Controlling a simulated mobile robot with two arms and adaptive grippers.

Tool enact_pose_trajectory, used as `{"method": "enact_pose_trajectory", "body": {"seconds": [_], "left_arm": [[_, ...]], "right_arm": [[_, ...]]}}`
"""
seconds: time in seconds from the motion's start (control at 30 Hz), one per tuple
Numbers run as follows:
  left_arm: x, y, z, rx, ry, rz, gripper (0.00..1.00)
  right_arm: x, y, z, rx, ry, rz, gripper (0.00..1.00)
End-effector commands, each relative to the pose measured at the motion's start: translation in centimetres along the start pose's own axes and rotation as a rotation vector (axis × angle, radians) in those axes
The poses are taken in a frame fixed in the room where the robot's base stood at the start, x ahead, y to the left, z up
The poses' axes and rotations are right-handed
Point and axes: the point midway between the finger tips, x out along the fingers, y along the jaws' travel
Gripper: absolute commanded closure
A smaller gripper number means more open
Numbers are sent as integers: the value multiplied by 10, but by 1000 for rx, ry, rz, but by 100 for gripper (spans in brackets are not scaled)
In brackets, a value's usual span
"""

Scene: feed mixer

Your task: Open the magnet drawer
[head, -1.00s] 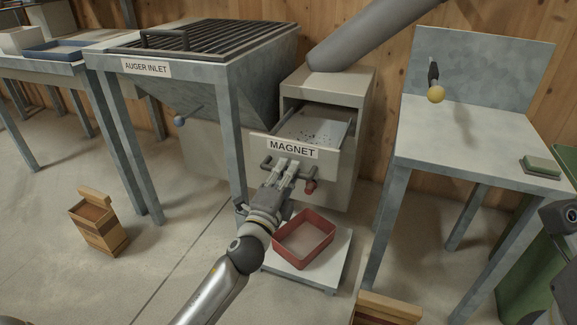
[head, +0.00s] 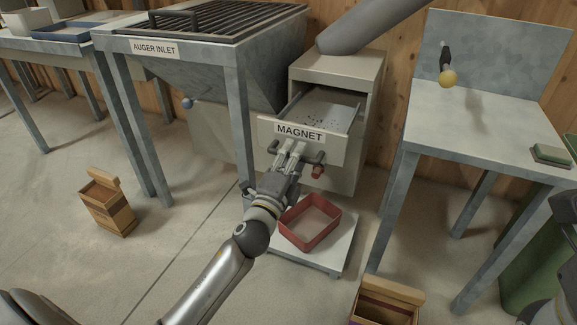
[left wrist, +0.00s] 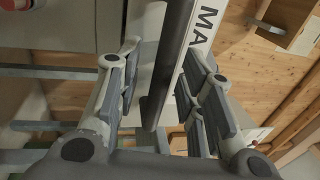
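The magnet drawer (head: 330,148) is a beige drawer with a MAGNET label (head: 299,133). It is pulled partway out of its cabinet (head: 340,75), and dark specks show on the surface inside. Its dark bar handle (head: 314,156) runs across the front below the label. My left gripper (head: 290,152) is at the handle, with its fingers above and below the bar. In the left wrist view the handle (left wrist: 167,75) passes between the spread fingers, with a gap on the left side; contact on the right is unclear. My right gripper is not in view.
A red tray (head: 310,240) sits on a low white platform (head: 335,258) below the drawer. The auger inlet hopper (head: 270,60) stands left, a grey table (head: 440,125) right. Wooden boxes (head: 108,215) and (head: 385,300) stand on the floor.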

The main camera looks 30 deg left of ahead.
Motion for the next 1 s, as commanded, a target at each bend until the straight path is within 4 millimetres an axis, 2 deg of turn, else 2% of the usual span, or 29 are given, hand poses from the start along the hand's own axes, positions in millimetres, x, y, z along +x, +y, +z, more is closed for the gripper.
{"method": "enact_pose_trajectory", "body": {"seconds": [0.17, 0.4, 0.6, 0.8, 1.0], "left_arm": [[-21, 1, 0, -1, 1, 3, 65], [-66, 2, 0, -4, -1, 6, 65], [-98, 1, 0, -1, -2, 4, 65], [-115, 1, 0, -2, -1, 2, 65], [-118, 0, 0, 1, 0, 1, 65]], "right_arm": [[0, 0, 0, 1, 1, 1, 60], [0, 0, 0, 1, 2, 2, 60], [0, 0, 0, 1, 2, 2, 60], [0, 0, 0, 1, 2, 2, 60], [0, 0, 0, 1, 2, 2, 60]]}}
